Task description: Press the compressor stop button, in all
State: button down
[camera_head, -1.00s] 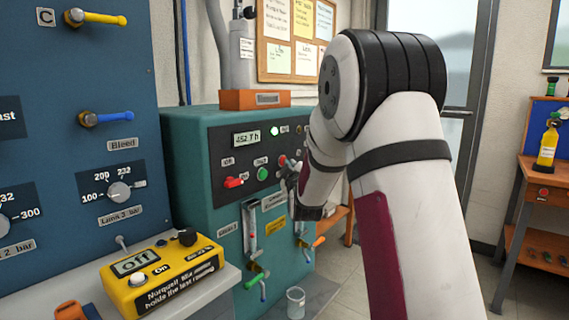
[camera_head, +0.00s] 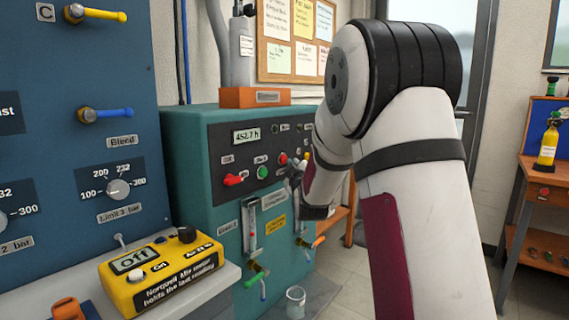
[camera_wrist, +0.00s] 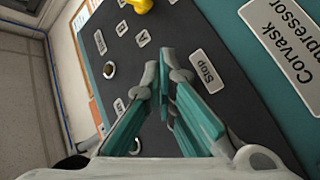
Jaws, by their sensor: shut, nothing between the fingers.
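The compressor is a teal cabinet (camera_head: 187,170) with a dark front panel (camera_head: 220,146). In the head view a red button (camera_head: 283,159) sits on the panel, right of a green button (camera_head: 262,172). In the wrist view the "Stop" label (camera_wrist: 207,70) is just right of my fingertips, and no button face shows there; the fingers may hide it. My gripper (camera_wrist: 167,72) is shut and empty, pointing at the panel. In the head view my gripper (camera_head: 294,177) is small, just below and right of the red button; contact cannot be told.
A yellow knob (camera_wrist: 141,5) shows in the wrist view. Gauge tubes with valves (camera_head: 257,272) hang below. A yellow meter (camera_head: 160,272) lies on the bench at left.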

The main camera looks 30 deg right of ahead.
jog(key=shift+s+d, duration=0.1)
jog(key=s, duration=0.1)
jog(key=s+d+b, duration=0.1)
jog(key=s, duration=0.1)
jog(key=s+b, duration=0.1)
jog(key=shift+s+d, duration=0.3)
jog(key=shift+s, duration=0.05)
dwell(0.3)
dwell(0.7)
